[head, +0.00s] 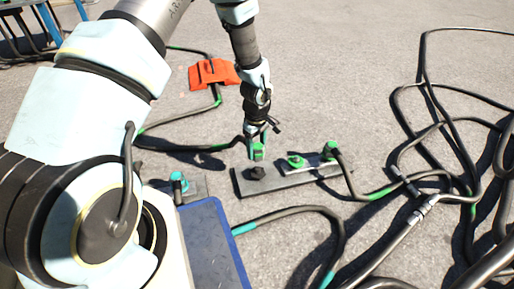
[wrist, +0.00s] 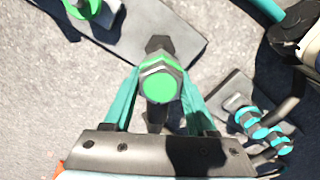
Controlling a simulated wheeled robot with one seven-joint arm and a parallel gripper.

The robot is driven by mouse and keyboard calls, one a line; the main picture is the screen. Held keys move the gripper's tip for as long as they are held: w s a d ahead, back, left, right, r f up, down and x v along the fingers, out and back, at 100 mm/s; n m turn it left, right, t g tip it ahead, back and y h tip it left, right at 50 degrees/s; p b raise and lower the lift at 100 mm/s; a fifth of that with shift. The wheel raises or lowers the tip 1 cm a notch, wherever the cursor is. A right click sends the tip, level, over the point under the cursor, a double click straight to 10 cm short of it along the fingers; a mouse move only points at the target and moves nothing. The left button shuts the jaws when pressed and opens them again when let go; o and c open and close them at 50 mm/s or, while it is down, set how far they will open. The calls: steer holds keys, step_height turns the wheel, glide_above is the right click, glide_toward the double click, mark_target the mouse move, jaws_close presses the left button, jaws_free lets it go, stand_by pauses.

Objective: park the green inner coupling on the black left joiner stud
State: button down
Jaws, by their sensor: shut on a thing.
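My gripper (head: 258,148) is shut on the green inner coupling (head: 258,152). In the wrist view the coupling (wrist: 160,82) sits between the teal fingers (wrist: 157,100), its green hexagonal end facing the camera. The black left joiner stud (head: 256,173) stands at the left end of the dark joiner plate (head: 285,179), just below the coupling in the head view. In the wrist view the stud (wrist: 159,44) shows partly behind the coupling. Whether the two touch I cannot tell.
A green stud (head: 296,161) and another green coupling (head: 330,150) with a hose stand further right on the plate. Teal fittings (head: 178,183) stand on a small plate left. An orange piece (head: 212,73) lies behind. Looped hoses (head: 440,150) cover the right ground.

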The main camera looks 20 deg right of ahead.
steer(key=b, duration=0.4)
glide_above(257, 168)
step_height(257, 168, down, 5)
steer(key=shift+f, duration=0.1)
steer(key=shift+f+b, duration=0.5)
steer(key=shift+f, duration=0.45)
steer(key=shift+f, duration=0.5)
steer(key=shift+c, duration=0.6)
jaws_free()
steer(key=shift+p, duration=0.3)
steer(key=shift+r, duration=0.1)
